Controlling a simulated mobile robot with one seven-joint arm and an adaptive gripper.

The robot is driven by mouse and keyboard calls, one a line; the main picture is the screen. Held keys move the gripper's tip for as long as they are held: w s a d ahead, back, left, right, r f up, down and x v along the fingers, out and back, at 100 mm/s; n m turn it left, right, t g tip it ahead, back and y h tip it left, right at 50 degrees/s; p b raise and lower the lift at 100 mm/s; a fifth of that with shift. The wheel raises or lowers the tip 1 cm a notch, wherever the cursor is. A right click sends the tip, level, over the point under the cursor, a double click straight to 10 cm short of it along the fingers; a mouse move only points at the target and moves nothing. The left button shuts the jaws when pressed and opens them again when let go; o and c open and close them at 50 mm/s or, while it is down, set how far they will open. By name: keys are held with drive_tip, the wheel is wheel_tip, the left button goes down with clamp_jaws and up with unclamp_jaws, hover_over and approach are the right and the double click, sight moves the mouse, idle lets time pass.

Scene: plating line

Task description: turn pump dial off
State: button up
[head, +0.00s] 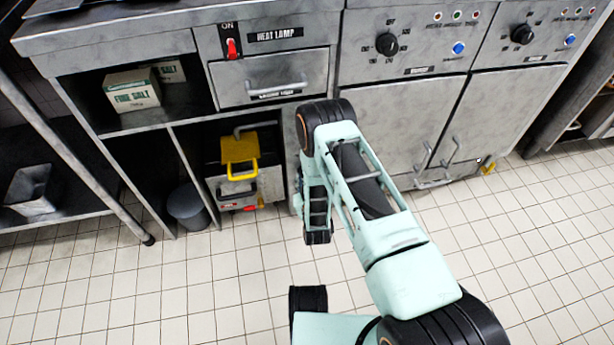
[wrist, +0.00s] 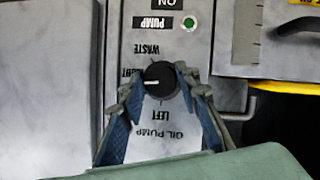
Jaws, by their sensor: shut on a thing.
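The pump dial (wrist: 158,92) is a round black knob with a white pointer line, on a light panel marked OIL PUMP in the wrist view. The picture shows the panel upside down. The pointer line faces left, towards a partly covered label; WASTE is above the dial and LEFT below it. My gripper (wrist: 159,82) has its two blue-padded fingers closed on the sides of the dial. A PUMP label with a green lamp (wrist: 188,24) sits above, with ON at the top edge. In the head view my arm hides the dial and gripper.
In the head view, a heat lamp drawer (head: 273,78) with a red switch (head: 231,47) is above a yellow container (head: 239,153). Boxes of salt (head: 132,90) are on the left shelf. Cabinet knobs (head: 387,44) are at the right. The tiled floor in front is clear.

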drive_tip(key=n, duration=0.1)
drive_tip(key=n+t+h, duration=0.1)
drive_tip(key=n+h, duration=0.1)
drive_tip(key=n, duration=0.1)
drive_tip(key=shift+w+a+r+t, duration=0.15)
drive_tip(key=shift+w+a+t, duration=0.15)
drive_tip(key=shift+a+t, duration=0.1)
drive_tip(key=shift+n, duration=0.3)
drive_tip(key=shift+d, duration=0.1)
drive_tip(key=o, duration=1.2)
drive_tip(key=shift+c, duration=0.2)
drive_tip(key=shift+s, duration=0.1)
drive_tip(key=v, duration=0.7)
drive_tip(key=shift+s, duration=0.2)
